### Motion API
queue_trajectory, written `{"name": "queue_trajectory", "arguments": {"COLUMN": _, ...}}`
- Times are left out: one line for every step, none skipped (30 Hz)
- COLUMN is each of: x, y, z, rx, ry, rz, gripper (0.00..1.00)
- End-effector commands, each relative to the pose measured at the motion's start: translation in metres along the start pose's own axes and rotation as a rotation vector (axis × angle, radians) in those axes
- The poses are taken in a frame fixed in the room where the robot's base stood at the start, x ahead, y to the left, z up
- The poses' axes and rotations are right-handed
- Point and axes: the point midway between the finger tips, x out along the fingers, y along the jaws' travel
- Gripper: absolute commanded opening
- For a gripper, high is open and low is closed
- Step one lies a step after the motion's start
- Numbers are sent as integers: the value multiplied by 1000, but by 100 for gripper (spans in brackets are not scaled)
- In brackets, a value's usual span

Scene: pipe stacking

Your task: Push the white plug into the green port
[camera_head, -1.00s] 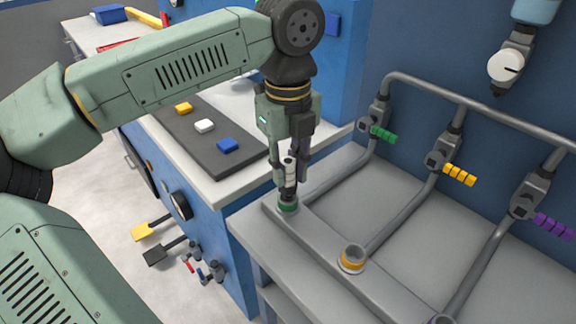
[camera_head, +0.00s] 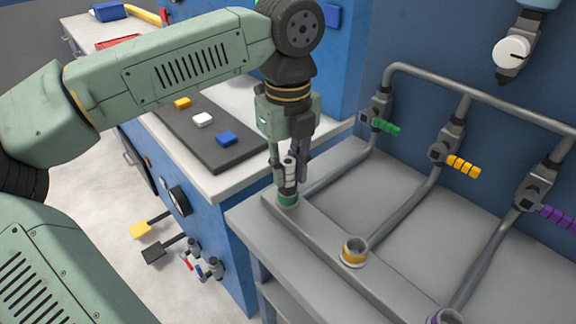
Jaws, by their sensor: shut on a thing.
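The green port (camera_head: 288,199) is a short ring on the grey pipe bench, left of the orange port. My gripper (camera_head: 289,172) is directly above it, pointing down, and is shut on the white plug (camera_head: 290,169). The plug is upright between the fingers. Its lower end meets the green port; how deep it sits inside cannot be told, as the fingers and the ring hide it.
An orange port (camera_head: 354,251) and a purple port (camera_head: 446,317) stand further along the bench. Grey pipes with green (camera_head: 385,127), yellow (camera_head: 463,166) and purple (camera_head: 557,216) valve handles run behind. A dark board (camera_head: 205,135) with coloured blocks lies at the left.

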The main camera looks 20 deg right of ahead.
Motion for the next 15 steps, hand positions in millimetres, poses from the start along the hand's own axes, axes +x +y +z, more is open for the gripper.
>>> {"name": "queue_trajectory", "arguments": {"x": -1, "y": 0, "z": 0, "rx": 0, "ry": 0, "rz": 0, "gripper": 0}}
{"name": "queue_trajectory", "arguments": {"x": -1, "y": 0, "z": 0, "rx": 0, "ry": 0, "rz": 0, "gripper": 0}}
{"name": "queue_trajectory", "arguments": {"x": -1, "y": 0, "z": 0, "rx": 0, "ry": 0, "rz": 0, "gripper": 23}}
{"name": "queue_trajectory", "arguments": {"x": -1, "y": 0, "z": 0, "rx": 0, "ry": 0, "rz": -1, "gripper": 25}}
{"name": "queue_trajectory", "arguments": {"x": -1, "y": 0, "z": 0, "rx": 0, "ry": 0, "rz": 0, "gripper": 27}}
{"name": "queue_trajectory", "arguments": {"x": -1, "y": 0, "z": 0, "rx": 0, "ry": 0, "rz": 0, "gripper": 30}}
{"name": "queue_trajectory", "arguments": {"x": -1, "y": 0, "z": 0, "rx": 0, "ry": 0, "rz": 0, "gripper": 32}}
{"name": "queue_trajectory", "arguments": {"x": -1, "y": 0, "z": 0, "rx": 0, "ry": 0, "rz": 0, "gripper": 34}}
{"name": "queue_trajectory", "arguments": {"x": -1, "y": 0, "z": 0, "rx": 0, "ry": 0, "rz": 0, "gripper": 37}}
{"name": "queue_trajectory", "arguments": {"x": -1, "y": 0, "z": 0, "rx": 0, "ry": 0, "rz": 0, "gripper": 39}}
{"name": "queue_trajectory", "arguments": {"x": -1, "y": 0, "z": 0, "rx": 0, "ry": 0, "rz": 0, "gripper": 41}}
{"name": "queue_trajectory", "arguments": {"x": -1, "y": 0, "z": 0, "rx": 0, "ry": 0, "rz": 0, "gripper": 43}}
{"name": "queue_trajectory", "arguments": {"x": -1, "y": 0, "z": 0, "rx": 0, "ry": 0, "rz": 0, "gripper": 44}}
{"name": "queue_trajectory", "arguments": {"x": -1, "y": 0, "z": 0, "rx": 0, "ry": 0, "rz": 0, "gripper": 44}}
{"name": "queue_trajectory", "arguments": {"x": -1, "y": 0, "z": 0, "rx": 0, "ry": 0, "rz": 0, "gripper": 44}}
